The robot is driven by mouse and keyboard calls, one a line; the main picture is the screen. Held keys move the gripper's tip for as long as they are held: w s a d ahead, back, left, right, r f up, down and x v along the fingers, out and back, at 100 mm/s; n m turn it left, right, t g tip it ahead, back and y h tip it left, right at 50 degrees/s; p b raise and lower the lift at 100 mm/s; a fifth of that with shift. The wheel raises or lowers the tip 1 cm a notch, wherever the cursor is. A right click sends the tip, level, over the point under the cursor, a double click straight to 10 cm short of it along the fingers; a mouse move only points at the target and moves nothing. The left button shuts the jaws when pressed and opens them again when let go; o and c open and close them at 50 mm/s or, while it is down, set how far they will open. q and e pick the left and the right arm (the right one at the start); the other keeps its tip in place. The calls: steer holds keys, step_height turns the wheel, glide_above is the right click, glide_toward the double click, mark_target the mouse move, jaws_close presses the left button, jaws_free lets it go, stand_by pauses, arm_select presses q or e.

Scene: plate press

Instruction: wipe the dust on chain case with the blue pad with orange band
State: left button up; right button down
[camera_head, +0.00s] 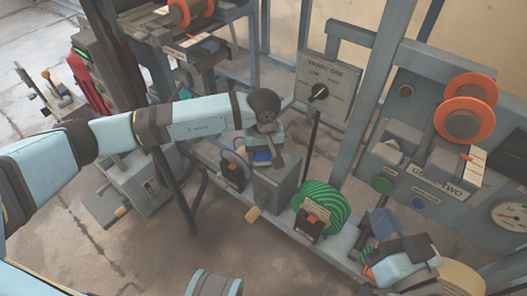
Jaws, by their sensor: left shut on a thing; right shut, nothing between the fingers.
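My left gripper (262,146) is in the middle of the camera_head view, at the end of the light-blue arm from the left. It is shut on the blue pad (262,157), of which only a small blue part shows. I cannot make out the orange band. The pad is right over or on the top of a grey box (277,186), which may be the chain case; contact and dust cannot be made out. My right gripper (376,250) is at the lower right, shut and empty, partly hidden by its own wrist.
A green striped roll (322,208) stands right of the grey box on the machine's low beam. Orange spools (465,105) and a gauge (510,215) are at the right. Bare floor (150,265) lies in front.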

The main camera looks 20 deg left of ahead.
arm_select(q)
steer(key=shift+f+b, duration=0.5)
steer(key=shift+f, duration=0.2)
